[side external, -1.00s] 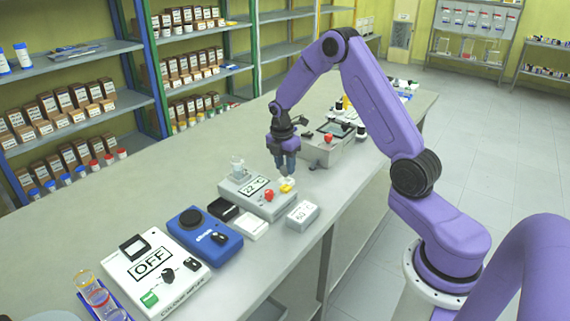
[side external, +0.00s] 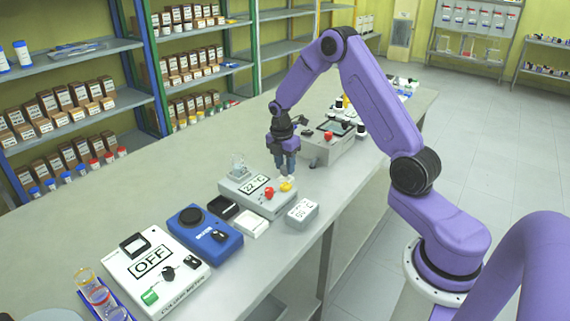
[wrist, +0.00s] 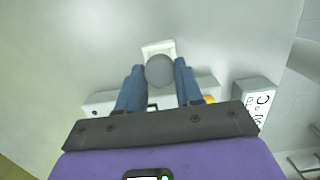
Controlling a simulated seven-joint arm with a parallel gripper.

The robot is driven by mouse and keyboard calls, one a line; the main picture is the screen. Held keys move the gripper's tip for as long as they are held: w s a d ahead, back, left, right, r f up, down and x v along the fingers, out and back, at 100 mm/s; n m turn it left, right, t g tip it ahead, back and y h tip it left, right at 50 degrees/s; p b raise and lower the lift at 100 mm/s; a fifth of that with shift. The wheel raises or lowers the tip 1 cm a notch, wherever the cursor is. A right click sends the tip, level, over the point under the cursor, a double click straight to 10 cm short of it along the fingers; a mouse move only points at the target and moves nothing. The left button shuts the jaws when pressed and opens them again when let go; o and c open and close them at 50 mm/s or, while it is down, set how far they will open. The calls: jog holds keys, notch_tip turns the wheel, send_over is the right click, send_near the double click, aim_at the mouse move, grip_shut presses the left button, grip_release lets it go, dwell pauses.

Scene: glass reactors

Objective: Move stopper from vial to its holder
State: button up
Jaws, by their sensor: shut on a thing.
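My gripper (side external: 285,174) points straight down at the far side of the grey 22 °C device. In the wrist view it is shut on a round grey stopper (wrist: 160,71) held between the blue fingertips. Just past the stopper is a small white square piece (wrist: 157,47), which looks like its holder; the stopper overlaps it in that view. I cannot tell whether the two touch.
The device has red (side external: 269,193) and yellow (side external: 287,186) knobs near my fingers. A blue instrument (side external: 204,236) and a white OFF meter (side external: 154,273) are nearer the camera. The bench towards the shelves is clear.

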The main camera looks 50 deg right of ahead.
jog(key=shift+f, duration=1.05)
dwell(0.4)
jog(key=o, duration=1.4)
jog(key=shift+r, duration=0.15)
jog(key=shift+r, duration=3.4)
